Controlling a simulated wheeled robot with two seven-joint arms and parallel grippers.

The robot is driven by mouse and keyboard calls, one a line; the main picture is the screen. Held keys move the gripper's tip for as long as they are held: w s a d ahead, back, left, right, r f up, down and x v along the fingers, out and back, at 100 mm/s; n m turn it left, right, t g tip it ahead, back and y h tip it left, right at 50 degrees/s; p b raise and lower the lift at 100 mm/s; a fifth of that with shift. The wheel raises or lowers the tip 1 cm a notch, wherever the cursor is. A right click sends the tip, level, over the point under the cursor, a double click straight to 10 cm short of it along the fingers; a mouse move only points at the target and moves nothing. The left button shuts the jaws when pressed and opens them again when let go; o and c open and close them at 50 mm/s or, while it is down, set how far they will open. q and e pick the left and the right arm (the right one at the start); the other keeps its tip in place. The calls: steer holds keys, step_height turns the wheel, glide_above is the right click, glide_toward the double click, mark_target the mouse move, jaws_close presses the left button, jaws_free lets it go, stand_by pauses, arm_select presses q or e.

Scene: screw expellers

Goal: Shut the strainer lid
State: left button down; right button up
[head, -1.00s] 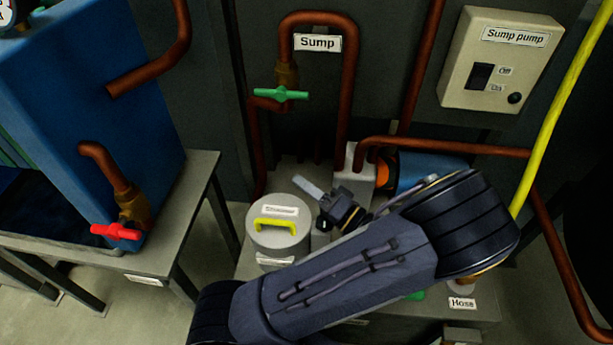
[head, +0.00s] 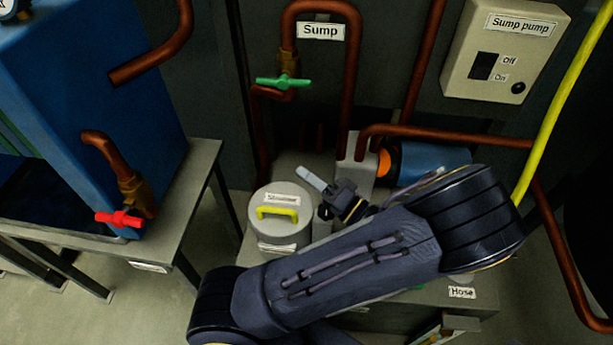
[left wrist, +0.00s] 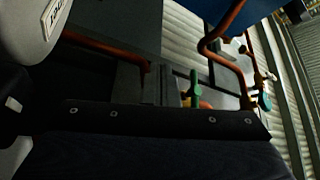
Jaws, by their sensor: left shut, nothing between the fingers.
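The strainer (head: 277,238) is a short grey cylinder on the grey bench in the head view. Its round lid (head: 262,203) lies flat on top, with a yellow handle (head: 278,213) and a label. I see no gap under the lid's front rim. My left gripper (head: 311,178) is shut and empty, just behind and to the right of the lid, its pale fingers pointing up-left. It looks apart from the lid. My left forearm hides the bench right of the strainer. The right gripper is not in view.
A blue tank (head: 85,90) with a red valve handle (head: 119,219) stands at left. Behind the strainer are copper pipes, a green valve handle (head: 284,82) and a blue pump (head: 430,160). A yellow hose (head: 562,90) hangs at right.

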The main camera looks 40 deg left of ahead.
arm_select(q)
step_height(320, 180, up, 4)
steer(key=p, duration=0.3)
steer(key=w+d+f+b, duration=0.1)
steer(key=w+d+f, duration=0.3)
steer(key=d+f, duration=0.2)
steer(key=shift+r+v, duration=0.25)
steer(key=shift+v, duration=0.85)
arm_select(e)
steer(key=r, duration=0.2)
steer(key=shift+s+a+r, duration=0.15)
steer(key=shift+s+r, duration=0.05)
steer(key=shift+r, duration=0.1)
arm_select(q)
steer(key=shift+d+f, duration=0.1)
steer(key=shift+d, duration=0.05)
